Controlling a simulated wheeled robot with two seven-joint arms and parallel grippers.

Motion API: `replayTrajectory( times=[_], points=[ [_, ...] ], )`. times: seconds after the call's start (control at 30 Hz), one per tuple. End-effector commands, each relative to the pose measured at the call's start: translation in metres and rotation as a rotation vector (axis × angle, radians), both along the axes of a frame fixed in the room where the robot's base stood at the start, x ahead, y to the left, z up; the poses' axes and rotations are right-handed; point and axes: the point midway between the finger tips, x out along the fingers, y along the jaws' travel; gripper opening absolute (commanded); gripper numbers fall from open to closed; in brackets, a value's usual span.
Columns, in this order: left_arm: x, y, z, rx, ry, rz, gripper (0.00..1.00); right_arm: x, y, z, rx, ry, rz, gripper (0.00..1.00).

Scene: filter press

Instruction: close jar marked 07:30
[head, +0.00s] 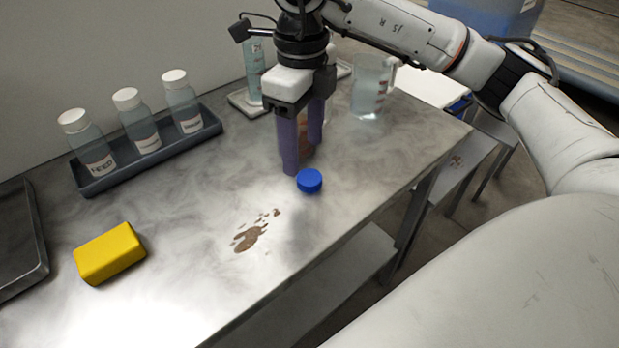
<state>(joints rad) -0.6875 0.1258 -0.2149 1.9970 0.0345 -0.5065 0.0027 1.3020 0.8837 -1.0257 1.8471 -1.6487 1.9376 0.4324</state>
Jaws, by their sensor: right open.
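A blue screw cap (309,181) lies on the metal bench, just in front of my right gripper (303,158). My right gripper points down with its two purple fingers apart. A brownish jar-like thing (304,132) shows between and behind the fingers, mostly hidden by them. I cannot tell whether the fingers touch it, and no 07:30 mark is readable. My left gripper is not in view.
A grey tray (98,184) holds three white-capped bottles (137,120). A yellow sponge-like block (110,253) lies front left, beside a dark tray (22,240). A clear measuring jug (371,88) and a cylinder (254,75) stand behind. Brown stains (250,236) mark the bench; its right edge is near.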

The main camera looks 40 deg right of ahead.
Motion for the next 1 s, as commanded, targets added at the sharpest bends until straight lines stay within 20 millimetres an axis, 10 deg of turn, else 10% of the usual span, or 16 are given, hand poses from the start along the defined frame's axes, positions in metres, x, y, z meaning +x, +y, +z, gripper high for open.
replayTrajectory(
  times=[1.0],
  points=[
    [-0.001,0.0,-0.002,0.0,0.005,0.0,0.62,-0.009,-0.003,-0.054,0.0,-0.001,-0.001,0.58]
  ],
)
